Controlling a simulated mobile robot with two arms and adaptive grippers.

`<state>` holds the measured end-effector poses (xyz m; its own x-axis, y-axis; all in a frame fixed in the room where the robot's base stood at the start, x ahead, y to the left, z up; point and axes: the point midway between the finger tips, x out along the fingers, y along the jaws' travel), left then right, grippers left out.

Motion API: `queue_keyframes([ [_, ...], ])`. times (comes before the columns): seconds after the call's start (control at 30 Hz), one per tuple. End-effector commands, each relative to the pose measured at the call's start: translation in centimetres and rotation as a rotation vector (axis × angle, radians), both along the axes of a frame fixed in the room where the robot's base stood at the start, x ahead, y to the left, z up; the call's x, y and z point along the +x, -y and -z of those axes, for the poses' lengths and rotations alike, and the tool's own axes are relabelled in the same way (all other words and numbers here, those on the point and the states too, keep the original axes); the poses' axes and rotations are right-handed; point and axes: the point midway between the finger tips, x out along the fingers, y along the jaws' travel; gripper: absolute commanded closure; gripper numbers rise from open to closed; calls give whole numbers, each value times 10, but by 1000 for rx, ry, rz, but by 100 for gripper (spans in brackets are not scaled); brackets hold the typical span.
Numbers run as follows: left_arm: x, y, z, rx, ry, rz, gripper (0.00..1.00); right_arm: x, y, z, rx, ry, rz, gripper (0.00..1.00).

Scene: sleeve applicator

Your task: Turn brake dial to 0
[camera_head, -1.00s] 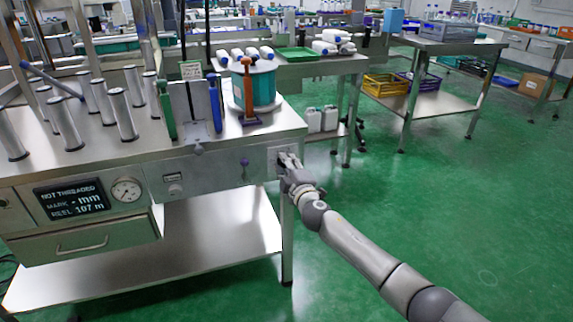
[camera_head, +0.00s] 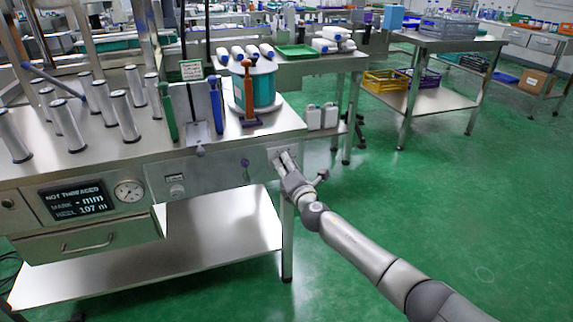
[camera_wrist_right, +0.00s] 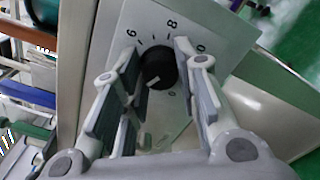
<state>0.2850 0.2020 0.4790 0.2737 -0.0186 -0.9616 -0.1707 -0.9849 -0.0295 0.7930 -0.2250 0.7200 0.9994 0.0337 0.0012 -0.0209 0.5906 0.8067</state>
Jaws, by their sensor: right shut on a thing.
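The brake dial (camera_wrist_right: 159,68) is a round black knob with a pale pointer mark on a light plate (camera_wrist_right: 205,30) with printed numbers, including a 6 and an 8. In the right wrist view the pointer mark is at the dial's lower left, away from the 6 and 8. My right gripper (camera_wrist_right: 160,75) is shut on the dial, with a finger on each side of it. In the head view my right gripper (camera_head: 283,160) is at the right end of the bench front and hides the dial. My left gripper is not in view.
The steel bench (camera_head: 215,228) carries a teal reel (camera_head: 264,88), metal posts, and green and blue handles. Its front has a display (camera_head: 76,200) reading "NOT THREADED", a round gauge (camera_head: 129,191) and a drawer (camera_head: 88,240). Open green floor (camera_head: 430,215) lies to the right.

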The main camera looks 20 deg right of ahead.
Motion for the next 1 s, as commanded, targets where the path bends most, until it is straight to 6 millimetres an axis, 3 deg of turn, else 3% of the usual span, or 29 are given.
queue_keyframes([
  [0.57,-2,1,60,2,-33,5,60,-1,-1,2,-548,14,-5,95],
  [1.0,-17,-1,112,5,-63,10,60,-1,-1,3,-957,27,-6,95],
])
